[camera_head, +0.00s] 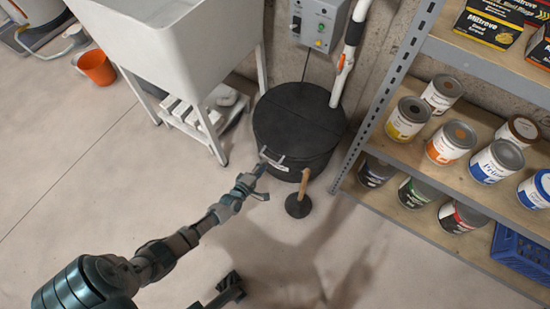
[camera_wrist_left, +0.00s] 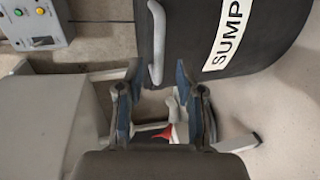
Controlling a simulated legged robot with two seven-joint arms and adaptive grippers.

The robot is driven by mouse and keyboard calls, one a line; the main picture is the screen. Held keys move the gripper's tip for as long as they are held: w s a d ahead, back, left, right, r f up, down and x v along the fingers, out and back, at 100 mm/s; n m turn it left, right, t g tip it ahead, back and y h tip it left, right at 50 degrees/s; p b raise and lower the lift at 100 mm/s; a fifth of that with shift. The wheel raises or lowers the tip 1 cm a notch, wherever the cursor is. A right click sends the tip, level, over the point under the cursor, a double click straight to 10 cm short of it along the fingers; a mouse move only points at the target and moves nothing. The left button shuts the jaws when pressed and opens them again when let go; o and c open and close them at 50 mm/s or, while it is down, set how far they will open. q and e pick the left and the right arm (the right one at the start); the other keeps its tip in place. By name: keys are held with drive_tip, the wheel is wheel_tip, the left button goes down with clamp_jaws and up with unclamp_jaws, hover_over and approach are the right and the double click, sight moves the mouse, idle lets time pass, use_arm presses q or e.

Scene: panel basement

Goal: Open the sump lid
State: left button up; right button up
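The sump (camera_head: 299,122) is a round black tub with a flat, seamed black lid (camera_head: 300,104) on it, against the wall. The lid looks closed. A grey bar handle (camera_head: 271,156) stands at its front edge near a white label; in the left wrist view the handle (camera_wrist_left: 156,42) is beside the "SUMP" label (camera_wrist_left: 228,34). My left gripper (camera_head: 264,182) is open and empty just in front of the handle. In the left wrist view the handle lies ahead of the gap between its fingertips (camera_wrist_left: 161,78), apart from both.
A plunger (camera_head: 299,197) stands on the floor right of my left gripper. A white sink (camera_head: 175,45) is at the left, a shelf with paint cans (camera_head: 451,142) at the right. A control box (camera_head: 318,22) and white pipe (camera_head: 346,50) are behind the sump. Floor at front left is clear.

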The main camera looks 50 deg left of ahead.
use_arm(q)
drive_tip(key=x, duration=0.2)
drive_tip(key=b+x, duration=0.1)
drive_tip(key=x, duration=0.1)
drive_tip(key=shift+f, duration=0.35)
drive_tip(key=shift+w+a+r+b, duration=0.1)
drive_tip(key=shift+w+r+b, duration=0.1)
drive_tip(key=shift+w+b, duration=0.15)
clamp_jaws()
